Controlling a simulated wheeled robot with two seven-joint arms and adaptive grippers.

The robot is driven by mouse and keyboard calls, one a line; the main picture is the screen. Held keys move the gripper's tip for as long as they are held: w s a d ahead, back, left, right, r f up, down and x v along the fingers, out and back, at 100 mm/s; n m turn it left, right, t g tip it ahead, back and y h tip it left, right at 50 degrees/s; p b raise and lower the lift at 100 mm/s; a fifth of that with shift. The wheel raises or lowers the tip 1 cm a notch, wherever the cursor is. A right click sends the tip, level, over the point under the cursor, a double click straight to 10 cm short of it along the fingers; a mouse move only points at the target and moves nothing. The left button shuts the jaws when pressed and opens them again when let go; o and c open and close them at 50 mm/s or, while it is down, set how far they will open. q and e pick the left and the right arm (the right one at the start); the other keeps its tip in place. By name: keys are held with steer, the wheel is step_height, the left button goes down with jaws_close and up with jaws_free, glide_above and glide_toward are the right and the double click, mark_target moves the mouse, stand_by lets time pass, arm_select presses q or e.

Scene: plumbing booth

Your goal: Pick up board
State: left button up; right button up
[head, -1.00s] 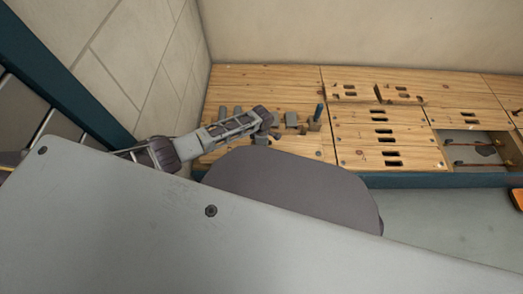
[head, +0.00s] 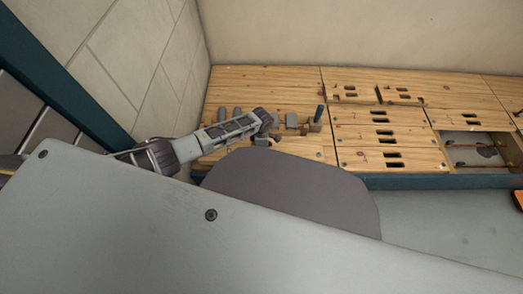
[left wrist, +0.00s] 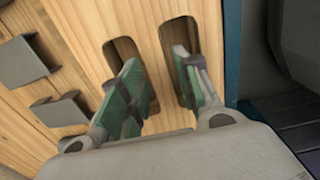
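A light wooden board (head: 305,145) forms the left front part of the bench top in the head view. In the left wrist view the same kind of wood (left wrist: 85,25) has two long rounded slots. My left gripper (left wrist: 156,58) has its two green-padded fingers apart, one at each slot, with wood between them. I cannot tell how deep the fingertips reach. In the head view my left gripper (head: 266,122) is small and dark above the left boards. My own body hides part of the front board. My right gripper is out of view.
Grey blocks (head: 292,119) and a dark upright peg (head: 319,113) stand near the left gripper. Grey clips (left wrist: 22,62) show in the left wrist view. Other slotted boards (head: 360,135) lie to the right, beside an open compartment (head: 475,150). A tiled wall (head: 130,60) stands left.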

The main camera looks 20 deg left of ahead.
arm_select(q)
jaws_close()
steer(key=shift+r, duration=0.1)
stand_by(0.3)
